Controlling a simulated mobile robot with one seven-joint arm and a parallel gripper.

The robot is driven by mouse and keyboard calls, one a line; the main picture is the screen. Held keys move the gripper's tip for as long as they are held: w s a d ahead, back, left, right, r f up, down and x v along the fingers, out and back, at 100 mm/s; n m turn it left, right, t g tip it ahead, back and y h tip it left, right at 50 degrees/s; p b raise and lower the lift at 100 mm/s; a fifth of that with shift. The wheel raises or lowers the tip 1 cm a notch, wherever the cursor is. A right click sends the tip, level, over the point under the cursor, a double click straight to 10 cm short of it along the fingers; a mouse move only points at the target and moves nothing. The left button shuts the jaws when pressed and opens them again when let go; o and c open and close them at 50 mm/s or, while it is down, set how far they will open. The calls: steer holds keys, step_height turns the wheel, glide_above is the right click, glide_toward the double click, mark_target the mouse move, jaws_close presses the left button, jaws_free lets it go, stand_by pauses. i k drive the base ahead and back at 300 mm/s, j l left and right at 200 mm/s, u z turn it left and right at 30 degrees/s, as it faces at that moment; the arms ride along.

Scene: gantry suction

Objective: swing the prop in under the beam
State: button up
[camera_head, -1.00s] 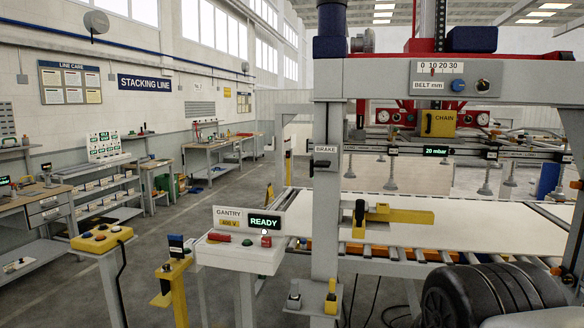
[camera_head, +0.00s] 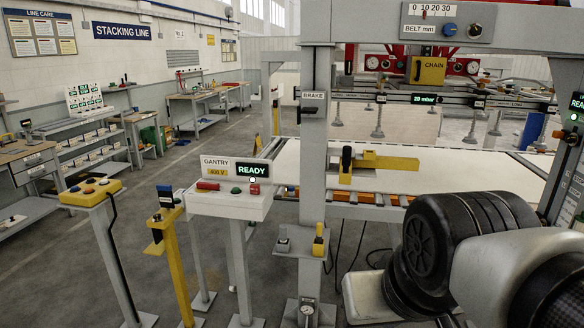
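A yellow bar (camera_head: 392,162) with a black upright handle (camera_head: 346,159), which looks like the prop, sits at the grey post (camera_head: 314,160). It points right, in front of the white sheet. The beam (camera_head: 355,96) with a "20 mbar" display and hanging suction cups (camera_head: 377,130) spans above the sheet, with a clear gap over it. Whether the bar lies under the beam in depth I cannot tell. My gripper is not in view; only black and grey links of my arm show at the lower right.
A control box (camera_head: 228,203) reading "GANTRY" and "READY" stands left of the post. A yellow button stand (camera_head: 90,192) and a yellow post (camera_head: 166,235) stand further left. A BRAKE lever (camera_head: 313,111) is on the grey post. Open floor lies at the left.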

mark_target(346, 162)
steer(key=i+l, duration=0.2)
steer(key=i, duration=0.2)
steer(key=i+l, duration=0.2)
steer(key=i, duration=0.25)
